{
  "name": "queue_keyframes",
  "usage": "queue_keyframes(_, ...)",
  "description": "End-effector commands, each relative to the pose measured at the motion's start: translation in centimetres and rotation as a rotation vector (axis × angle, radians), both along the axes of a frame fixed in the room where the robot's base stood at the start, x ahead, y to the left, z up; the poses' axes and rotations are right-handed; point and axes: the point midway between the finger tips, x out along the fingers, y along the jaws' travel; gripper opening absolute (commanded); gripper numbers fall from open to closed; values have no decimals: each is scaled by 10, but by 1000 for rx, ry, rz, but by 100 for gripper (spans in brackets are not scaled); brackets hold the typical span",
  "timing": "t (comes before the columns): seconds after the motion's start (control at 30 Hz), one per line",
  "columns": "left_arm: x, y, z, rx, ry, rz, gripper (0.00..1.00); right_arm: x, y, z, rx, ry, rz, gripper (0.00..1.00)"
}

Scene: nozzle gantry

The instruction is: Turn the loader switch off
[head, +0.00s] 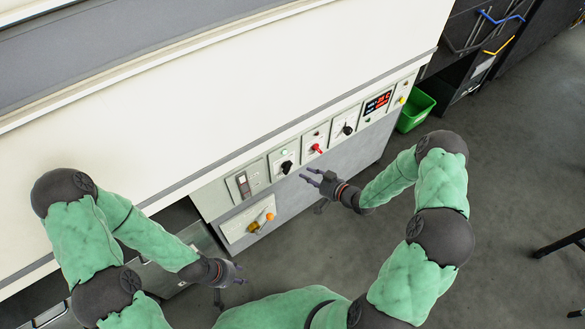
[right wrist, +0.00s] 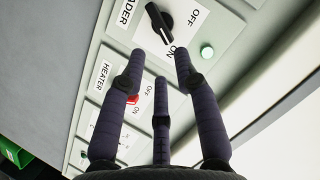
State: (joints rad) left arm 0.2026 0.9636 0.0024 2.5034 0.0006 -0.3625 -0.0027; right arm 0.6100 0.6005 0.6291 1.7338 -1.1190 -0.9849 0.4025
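The loader switch is a black rotary knob (head: 287,167) on a pale panel at the front of the machine. In the right wrist view the knob (right wrist: 160,23) sits on a white plate marked OFF and ON, with the label partly cut off. The white mark on its end points towards ON. My right gripper (head: 309,177) is open and empty, just in front of the panel, apart from the knob. In the right wrist view its spread fingers (right wrist: 159,60) point towards the knob. My left gripper (head: 240,273) is open and empty, lower left, away from the panel.
A red heater knob (head: 317,148), another black knob (head: 347,130) and a red-digit display (head: 377,102) lie along the panel to the right. A green lamp (right wrist: 207,52) is beside the loader knob. A box with an orange knob (head: 269,216) is below. A green bin (head: 415,110) stands on the floor.

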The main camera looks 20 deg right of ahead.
Motion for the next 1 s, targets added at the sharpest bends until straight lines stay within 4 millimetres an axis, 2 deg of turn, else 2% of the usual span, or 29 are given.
queue_keyframes(0.3,0,0,-17,0,0,0,40,46,29,-21,-1,-1,3,31)
queue_keyframes(0.5,0,0,-22,0,0,0,40,65,41,-28,-1,0,1,31)
queue_keyframes(0.93,0,0,-23,0,0,0,40,72,45,-30,-1,1,-1,31)
queue_keyframes(0.97,0,0,-23,0,0,0,40,72,45,-30,-1,1,-1,26)
queue_keyframes(1.0,0,0,-23,0,0,0,40,72,44,-30,-1,1,-1,14)
